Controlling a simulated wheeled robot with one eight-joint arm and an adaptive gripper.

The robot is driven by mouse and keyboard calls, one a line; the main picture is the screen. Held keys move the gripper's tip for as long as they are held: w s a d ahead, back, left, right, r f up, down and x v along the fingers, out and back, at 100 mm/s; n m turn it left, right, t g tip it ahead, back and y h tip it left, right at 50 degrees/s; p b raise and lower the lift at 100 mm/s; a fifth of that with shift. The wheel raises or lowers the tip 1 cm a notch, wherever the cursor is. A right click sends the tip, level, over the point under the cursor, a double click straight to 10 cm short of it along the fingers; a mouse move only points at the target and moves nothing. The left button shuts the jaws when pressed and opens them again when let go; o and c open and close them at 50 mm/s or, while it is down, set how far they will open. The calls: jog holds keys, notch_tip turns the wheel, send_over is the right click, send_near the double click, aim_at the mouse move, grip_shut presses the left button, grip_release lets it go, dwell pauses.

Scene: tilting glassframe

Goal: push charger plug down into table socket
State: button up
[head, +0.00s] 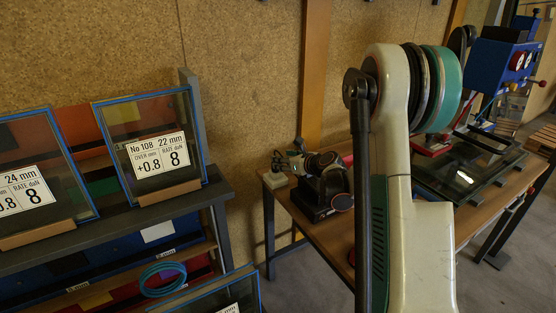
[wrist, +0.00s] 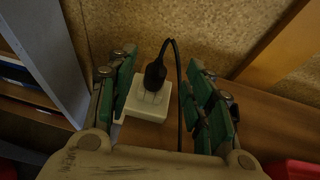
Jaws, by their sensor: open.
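A white socket block (wrist: 147,104) sits on the wooden table by the cork wall. A black charger plug (wrist: 154,76) stands at its top with a black cable looping up and down to the right. I cannot tell how deep the plug sits. My gripper (wrist: 160,68) is open, with green-padded fingers to the left and right of the plug and a gap on both sides. In the head view the socket block (head: 275,180) shows small at the table's left end; the plug is too small to make out there.
A rack with framed glass panes (head: 150,130) stands at the left. A grey post (wrist: 52,55) rises left of the socket.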

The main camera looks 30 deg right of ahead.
jog(key=v, duration=0.6)
dwell(0.4)
